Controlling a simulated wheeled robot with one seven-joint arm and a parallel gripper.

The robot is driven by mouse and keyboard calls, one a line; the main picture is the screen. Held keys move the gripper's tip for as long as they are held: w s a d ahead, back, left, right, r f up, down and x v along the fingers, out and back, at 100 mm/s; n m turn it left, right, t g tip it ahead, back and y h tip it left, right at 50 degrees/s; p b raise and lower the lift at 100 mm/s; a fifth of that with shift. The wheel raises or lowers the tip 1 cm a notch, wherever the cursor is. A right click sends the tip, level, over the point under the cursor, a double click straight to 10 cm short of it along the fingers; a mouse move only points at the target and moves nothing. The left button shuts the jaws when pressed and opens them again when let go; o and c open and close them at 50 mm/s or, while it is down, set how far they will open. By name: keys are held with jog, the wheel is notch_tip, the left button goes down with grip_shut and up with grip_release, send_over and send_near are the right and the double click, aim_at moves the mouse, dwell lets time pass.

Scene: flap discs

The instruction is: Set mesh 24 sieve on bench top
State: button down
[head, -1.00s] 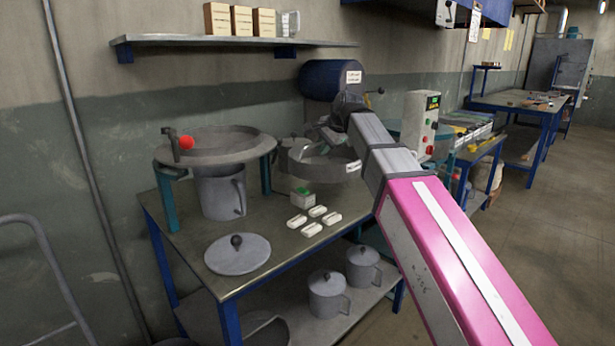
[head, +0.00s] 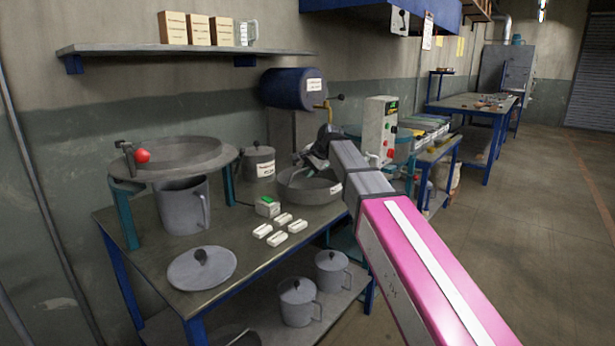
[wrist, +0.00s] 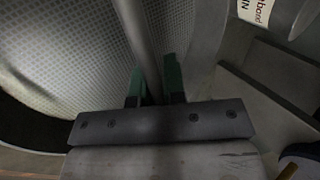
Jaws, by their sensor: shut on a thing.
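The sieve (head: 310,188) is a round grey pan with a white label on its side, too small to read. It is level at the right end of the bench top (head: 150,246); I cannot tell whether it rests there or hangs just above.
A small green-topped box (head: 267,207) and several white blocks (head: 284,219) lie just left of the sieve. A lidded labelled pot (head: 258,165) stands behind. A stand with a round pan (head: 180,160) is at left; a grey lid (head: 201,268) lies in front.

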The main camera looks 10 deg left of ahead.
jog(key=shift+f, duration=0.8)
jog(key=c, duration=1.2)
grip_release()
jog(key=shift+f, duration=0.1)
jog(key=v, duration=1.2)
